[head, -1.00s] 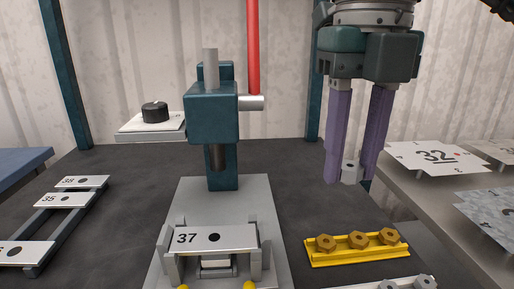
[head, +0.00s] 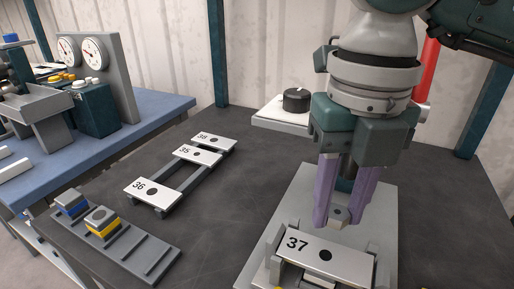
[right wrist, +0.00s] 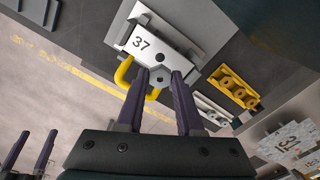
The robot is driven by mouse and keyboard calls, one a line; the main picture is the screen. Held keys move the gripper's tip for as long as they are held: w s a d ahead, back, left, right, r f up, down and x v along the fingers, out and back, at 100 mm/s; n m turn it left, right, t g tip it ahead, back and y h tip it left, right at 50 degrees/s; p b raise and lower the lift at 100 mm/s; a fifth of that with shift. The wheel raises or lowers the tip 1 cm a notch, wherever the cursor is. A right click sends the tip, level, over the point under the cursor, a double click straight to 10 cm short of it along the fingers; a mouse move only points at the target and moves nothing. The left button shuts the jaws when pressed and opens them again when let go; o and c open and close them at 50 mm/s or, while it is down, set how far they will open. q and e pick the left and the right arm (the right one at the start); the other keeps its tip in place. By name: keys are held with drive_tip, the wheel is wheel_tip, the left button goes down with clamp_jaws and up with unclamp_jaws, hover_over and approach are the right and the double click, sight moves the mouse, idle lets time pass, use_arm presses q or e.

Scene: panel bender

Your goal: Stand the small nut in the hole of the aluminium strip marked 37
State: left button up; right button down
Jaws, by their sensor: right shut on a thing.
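The aluminium strip marked 37 (head: 300,243) lies across the bender's front fixture in the head view, with a dark round hole right of its number. It also shows in the right wrist view (right wrist: 146,42), its hole just beyond my fingertips. My right gripper (head: 341,213) points down and is shut on a small grey nut (head: 340,218), held above and just behind the strip in the head view. The nut also shows between the fingertips in the right wrist view (right wrist: 160,76). My left gripper (right wrist: 37,133) shows only at that view's lower left, its fingers apart and empty.
The bender's grey base plate (head: 384,220) surrounds the fixture; a red lever (head: 430,62) rises behind my right gripper. Strips 36 (head: 153,191), 35 and 38 lie on a rack to the left. A yellow rack of nuts (right wrist: 235,86) shows in the right wrist view.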

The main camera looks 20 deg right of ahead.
sight(338, 213)
drive_tip(key=shift+f+b, duration=2.25)
drive_tip(key=shift+f, duration=0.65)
drive_tip(key=shift+f, duration=0.25)
drive_tip(key=shift+c, duration=2.3)
unclamp_jaws()
wheel_tip(338, 213, up, 10)
drive_tip(key=shift+r, duration=0.1)
